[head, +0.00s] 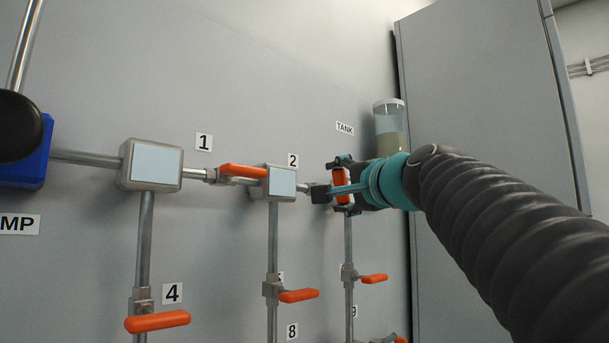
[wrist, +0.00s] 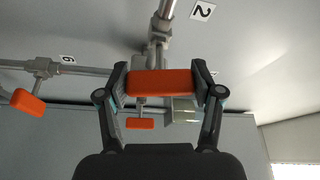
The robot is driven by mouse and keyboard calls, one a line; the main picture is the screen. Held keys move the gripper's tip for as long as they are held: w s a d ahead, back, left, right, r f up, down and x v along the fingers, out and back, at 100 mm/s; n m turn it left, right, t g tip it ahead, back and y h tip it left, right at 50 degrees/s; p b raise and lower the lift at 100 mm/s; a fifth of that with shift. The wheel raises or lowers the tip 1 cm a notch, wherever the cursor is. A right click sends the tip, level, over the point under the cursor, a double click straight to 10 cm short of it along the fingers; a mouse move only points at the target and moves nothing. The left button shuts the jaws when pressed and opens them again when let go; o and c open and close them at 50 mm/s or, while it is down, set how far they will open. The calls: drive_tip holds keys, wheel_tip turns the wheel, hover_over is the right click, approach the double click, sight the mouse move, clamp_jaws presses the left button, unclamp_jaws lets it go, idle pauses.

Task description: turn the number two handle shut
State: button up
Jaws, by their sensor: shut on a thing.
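The number two handle, an orange bar (head: 343,183), sits on the pipe just right of the "2" label (head: 292,160). In the head view it looks upright, across the pipe. In the wrist view the orange handle (wrist: 160,83) lies crosswise between my fingers, with the pipe (wrist: 167,12) and the "2" label (wrist: 202,11) above it. My gripper (head: 339,187) is shut on this handle; in the wrist view its two fingers (wrist: 160,84) press on the handle's two sides. The gripper partly covers the handle and valve body in the head view.
The number 1 handle (head: 243,171) lies along its pipe to the left. Other orange handles, including the number 4 one (head: 157,321), are lower down. A tank (head: 390,125) and a grey cabinet (head: 480,100) stand at right. A blue pump (head: 30,160) is at left.

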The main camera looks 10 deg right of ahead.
drive_tip(key=shift+m+g+h, duration=0.3)
drive_tip(key=shift+m+g, duration=0.1)
drive_tip(key=shift+m, duration=0.9)
drive_tip(key=o, duration=1.2)
drive_tip(key=shift+c, duration=0.2)
drive_tip(key=v, duration=0.7)
drive_tip(key=shift+s, duration=0.25)
drive_tip(key=shift+d, duration=0.1)
